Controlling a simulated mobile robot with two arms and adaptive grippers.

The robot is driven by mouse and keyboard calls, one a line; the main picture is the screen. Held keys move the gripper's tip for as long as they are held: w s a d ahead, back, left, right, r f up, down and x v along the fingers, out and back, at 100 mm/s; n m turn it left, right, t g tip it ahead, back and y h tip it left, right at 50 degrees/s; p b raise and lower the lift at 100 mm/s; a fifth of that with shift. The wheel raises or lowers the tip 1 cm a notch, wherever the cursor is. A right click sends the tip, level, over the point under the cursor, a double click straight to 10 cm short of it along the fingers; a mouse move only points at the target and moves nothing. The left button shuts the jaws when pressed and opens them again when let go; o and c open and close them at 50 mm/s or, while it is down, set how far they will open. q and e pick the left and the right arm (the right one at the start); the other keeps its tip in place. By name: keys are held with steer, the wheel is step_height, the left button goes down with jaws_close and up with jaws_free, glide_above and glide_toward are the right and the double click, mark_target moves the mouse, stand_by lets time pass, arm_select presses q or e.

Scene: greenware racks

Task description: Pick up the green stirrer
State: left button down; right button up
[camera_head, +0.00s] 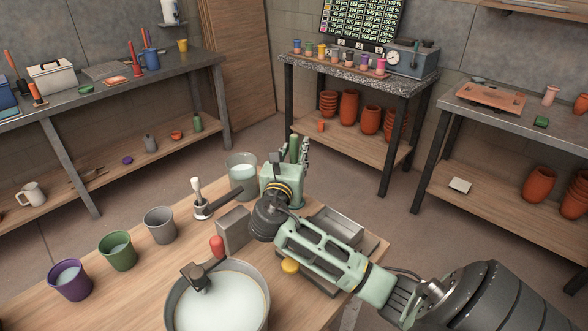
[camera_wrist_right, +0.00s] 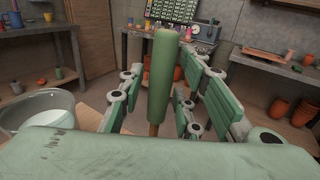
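The green stirrer stands about upright with a green handle (camera_wrist_right: 163,75) and a short piece of wooden shaft showing below. In the head view its handle (camera_head: 294,149) shows between the fingers of my right gripper (camera_head: 291,152). In the right wrist view, the right gripper's fingers (camera_wrist_right: 158,95) stand on both sides of the handle. A gap shows between them and the handle, so the gripper looks open around it. The stirrer's lower end is hidden behind my palm. My left gripper is not in view.
A glass jar (camera_head: 242,183) of pale liquid stands just left of my right gripper. A large bucket (camera_head: 262,285), a grey box (camera_head: 233,229), a metal tray (camera_head: 338,224) and purple (camera_head: 71,291), green (camera_head: 118,260) and grey (camera_head: 160,236) cups share the wooden table. Benches stand behind.

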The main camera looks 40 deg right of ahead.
jaws_close()
steer(key=shift+r, duration=0.1)
